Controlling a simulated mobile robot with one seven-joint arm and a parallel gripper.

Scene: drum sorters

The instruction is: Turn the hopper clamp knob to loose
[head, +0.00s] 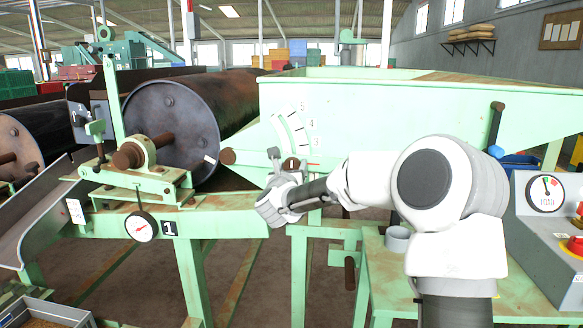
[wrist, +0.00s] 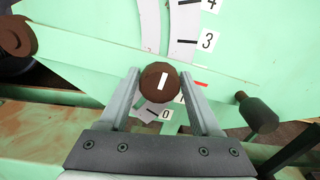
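The hopper clamp knob is a round, rusty-brown knob (wrist: 158,82) with a white line on its face, nearly upright in the wrist view. It stands in front of a white curved scale (wrist: 183,40) with numbers on the green hopper (head: 400,115). My gripper (wrist: 160,74) has one finger on each side of the knob, with a narrow gap showing at the right finger. In the head view, my gripper (head: 287,161) is at the knob (head: 291,164), low on the scale; my wrist hides part of that area.
A dark cylindrical handle (wrist: 258,111) sticks out right of my gripper in the wrist view. A rusty round boss (wrist: 16,38) is at upper left. The large drum (head: 175,125) is left of the hopper. A control box (head: 548,230) with a dial is at right.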

